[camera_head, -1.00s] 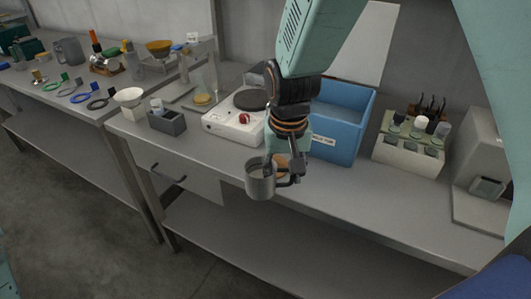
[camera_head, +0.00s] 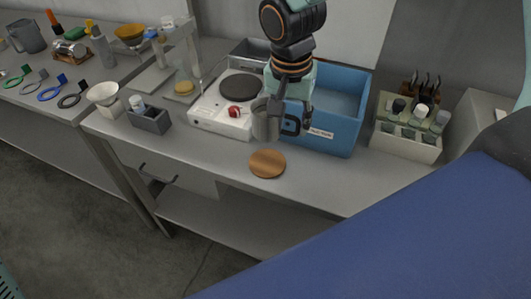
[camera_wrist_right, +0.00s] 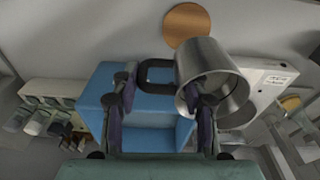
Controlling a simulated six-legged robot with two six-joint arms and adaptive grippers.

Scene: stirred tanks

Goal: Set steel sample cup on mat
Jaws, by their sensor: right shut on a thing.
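The steel sample cup (camera_head: 265,122) is a grey metal mug with a dark handle. My right gripper (camera_head: 290,112) is shut on it and holds it roughly upright above the bench, in front of the hot plate and blue bin. In the right wrist view the cup (camera_wrist_right: 212,72) shows its open mouth, and its handle lies between the fingers (camera_wrist_right: 158,92). The mat (camera_head: 267,163) is a round brown wooden disc lying bare near the bench's front edge, below the cup in the head view. It also shows in the wrist view (camera_wrist_right: 187,24), partly behind the cup. My left gripper is out of view.
A white hot plate (camera_head: 222,117) with a red knob stands behind the cup. A blue bin (camera_head: 335,127) stands to the right, then a rack of bottles (camera_head: 405,142). A grey holder (camera_head: 149,121) stands left. The bench around the mat is clear.

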